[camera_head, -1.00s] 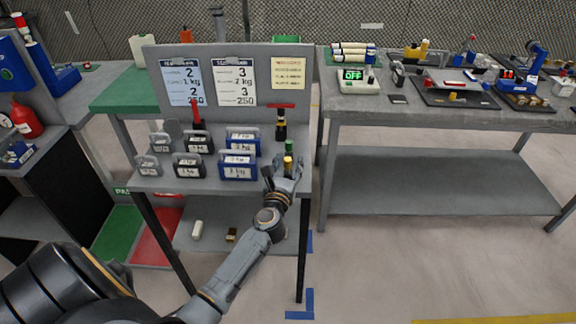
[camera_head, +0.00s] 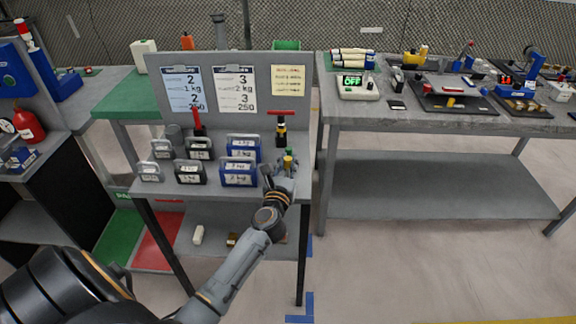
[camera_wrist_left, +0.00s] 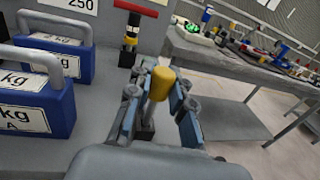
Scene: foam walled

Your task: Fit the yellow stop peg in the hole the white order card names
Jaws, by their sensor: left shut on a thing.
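The yellow stop peg (camera_wrist_left: 162,84) stands upright between the fingers of my left gripper (camera_wrist_left: 158,108) in the left wrist view. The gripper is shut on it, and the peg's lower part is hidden. In the head view the peg (camera_head: 288,162) shows small at the right front of the grey bench, beside my left gripper (camera_head: 279,175). The white order card (camera_head: 235,89) hangs on the back panel, with large figures including 3 and 250. A bluish card (camera_head: 187,89) hangs left of it. I cannot make out any hole. My right gripper is not in view.
Blue weights (camera_head: 238,174) and dark weights (camera_head: 190,173) with handles stand left of the gripper. A red T-handle (camera_head: 283,114) stands behind it, and a small green-topped thing (camera_head: 288,152) is just behind the peg. A second bench (camera_head: 440,118) is at right.

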